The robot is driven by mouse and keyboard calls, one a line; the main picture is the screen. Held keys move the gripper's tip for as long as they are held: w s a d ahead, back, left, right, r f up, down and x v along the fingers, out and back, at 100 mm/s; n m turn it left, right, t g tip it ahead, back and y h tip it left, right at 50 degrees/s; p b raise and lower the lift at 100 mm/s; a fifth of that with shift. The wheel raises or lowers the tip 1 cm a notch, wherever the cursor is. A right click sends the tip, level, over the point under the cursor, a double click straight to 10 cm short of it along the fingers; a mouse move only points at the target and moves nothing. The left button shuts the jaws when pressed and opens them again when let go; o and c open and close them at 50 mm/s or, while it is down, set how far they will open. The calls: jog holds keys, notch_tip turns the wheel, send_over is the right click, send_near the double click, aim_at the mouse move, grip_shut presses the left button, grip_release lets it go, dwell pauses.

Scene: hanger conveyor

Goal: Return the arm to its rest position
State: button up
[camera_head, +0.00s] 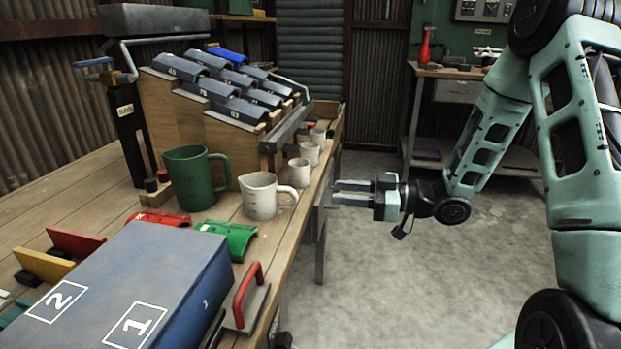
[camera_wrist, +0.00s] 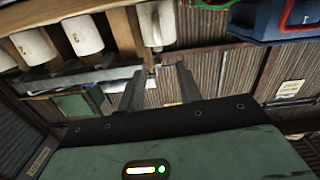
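My arm, pale green, comes in from the right in the head view and is bent. My gripper (camera_head: 336,193) is beside the right edge of the workbench, over open floor, with its fingers pointing left toward the bench. The two fingers are apart with nothing between them. In the wrist view the fingers (camera_wrist: 161,72) also stand apart and empty.
The wooden workbench (camera_head: 105,193) holds a green mug (camera_head: 190,180), a white jug (camera_head: 259,197), smaller white cups, a blue box (camera_head: 150,270) and a rack of numbered dark blocks (camera_head: 215,90). A second bench (camera_head: 455,75) stands behind. The concrete floor between is clear.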

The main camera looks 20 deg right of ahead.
jog(key=shift+w, duration=0.1)
jog(key=d+f+m+g+h, duration=0.2)
jog(key=d+f+m+h, duration=0.3)
jog(key=h, duration=0.7)
jog(key=s+a+r+m+g+h, duration=0.1)
jog(key=s+a+r+m+g, duration=0.15)
jog(key=s, duration=0.35)
jog(key=s+a+r+m+g+h, duration=0.1)
jog(key=s+m+g+h, duration=0.1)
jog(key=s+m+g, duration=0.3)
jog(key=s+a+r+n+y, duration=0.15)
jog(key=s+a+n, duration=0.65)
jog(key=s+a, duration=0.85)
notch_tip(320, 180, up, 19)
jog(key=a+p, duration=0.2)
jog(key=p, duration=1.7)
jog(key=shift+w+a+r+g, duration=0.15)
jog(key=shift+w+a+g, duration=0.05)
jog(key=shift+g, duration=0.25)
